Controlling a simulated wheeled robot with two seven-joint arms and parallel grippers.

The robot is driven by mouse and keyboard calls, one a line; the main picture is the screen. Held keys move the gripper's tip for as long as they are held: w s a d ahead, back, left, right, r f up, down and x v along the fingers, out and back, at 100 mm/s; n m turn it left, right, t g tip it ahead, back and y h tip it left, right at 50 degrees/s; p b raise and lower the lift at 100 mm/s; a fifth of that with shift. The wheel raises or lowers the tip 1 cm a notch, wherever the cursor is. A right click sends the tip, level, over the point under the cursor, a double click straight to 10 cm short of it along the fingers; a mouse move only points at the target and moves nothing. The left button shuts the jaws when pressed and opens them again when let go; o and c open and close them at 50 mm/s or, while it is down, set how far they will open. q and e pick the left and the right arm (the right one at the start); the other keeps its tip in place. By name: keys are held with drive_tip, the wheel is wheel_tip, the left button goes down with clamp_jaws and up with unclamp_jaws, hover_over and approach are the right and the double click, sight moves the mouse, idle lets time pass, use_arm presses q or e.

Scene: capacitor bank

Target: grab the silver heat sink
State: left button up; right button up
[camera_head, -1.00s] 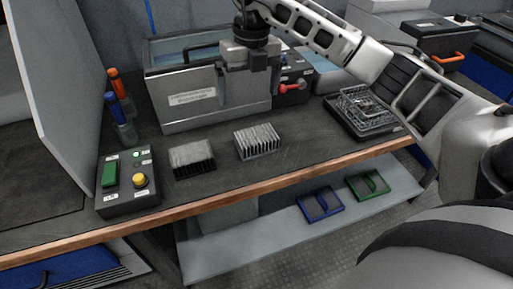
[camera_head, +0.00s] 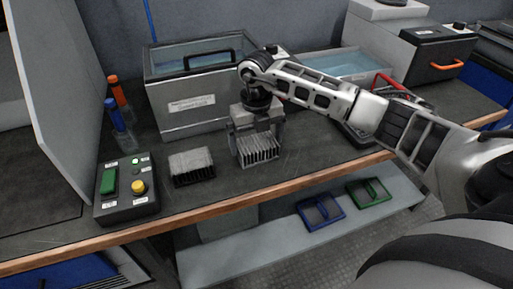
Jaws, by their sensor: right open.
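The silver heat sink (camera_head: 259,149) stands on the dark bench top with its fins showing. My right gripper (camera_head: 256,146) is open and lowered over it from above, with one finger at each side of the heat sink. I cannot tell whether the fingers touch it. The gripper body hides part of the heat sink's top and back. A second, darker heat sink (camera_head: 192,167) with a black finned front stands to the left, apart from the gripper. My left gripper is not in view.
A grey tank (camera_head: 188,118) with a handle stands behind. A wooden edge (camera_head: 210,206) bounds the bench front. Blue (camera_head: 321,212) and green (camera_head: 369,192) trays lie on the lower shelf.

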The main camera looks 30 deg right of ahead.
wheel_tip(320, 180, down, 2)
drive_tip(key=shift+f, duration=0.2)
drive_tip(key=c, duration=0.9)
drive_tip(key=shift+r, duration=0.1)
drive_tip(key=shift+c, duration=0.3)
drive_tip(key=shift+r, duration=0.1)
